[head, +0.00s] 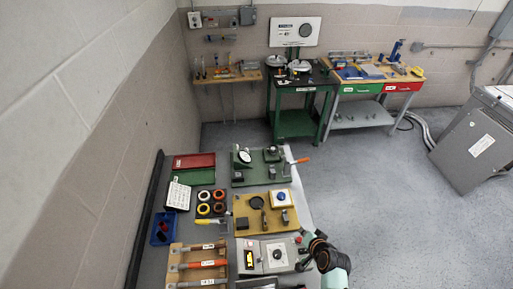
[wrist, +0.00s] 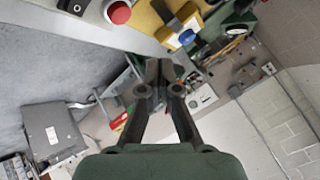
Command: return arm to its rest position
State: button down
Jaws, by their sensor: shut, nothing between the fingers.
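In the wrist view my gripper (wrist: 160,68) points away from the camera, with its two dark fingers closed together and nothing between them. It hangs in free air, apart from the bench items seen past the fingertips. In the head view part of my arm, teal and black, shows at the lower right beside the near bench; I cannot make out the gripper there.
The near bench holds a grey control box (head: 266,256), a yellow board (head: 265,212), a green board (head: 244,178), and orange-handled tools (head: 205,265). A grey cabinet (head: 478,140) stands at right; it shows in the wrist view (wrist: 50,132). Open floor lies between.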

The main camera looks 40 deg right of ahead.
jog(key=w+a+r+n+t+y, duration=0.1)
jog(key=w+a+r+n, duration=0.5)
jog(key=a+r, duration=0.4)
jog(key=w+a+r+n+t+y, duration=0.1)
jog(key=w+a+r+n+t, duration=0.15)
jog(key=w+a+r, duration=0.6)
jog(key=s+a+r+n+y, duration=0.1)
jog(key=s+a+r+n, duration=0.2)
jog(key=a+r, duration=0.5)
jog(key=s+a+r+n+t+y+p, duration=0.1)
jog(key=s+a+r+n, duration=0.2)
jog(key=a+r, duration=0.5)
jog(key=a+n, duration=0.1)
jog(key=a, duration=0.5)
jog(key=shift+s+a+r+y, duration=0.15)
jog(key=shift+s+a+y, duration=0.15)
jog(key=shift+y, duration=0.1)
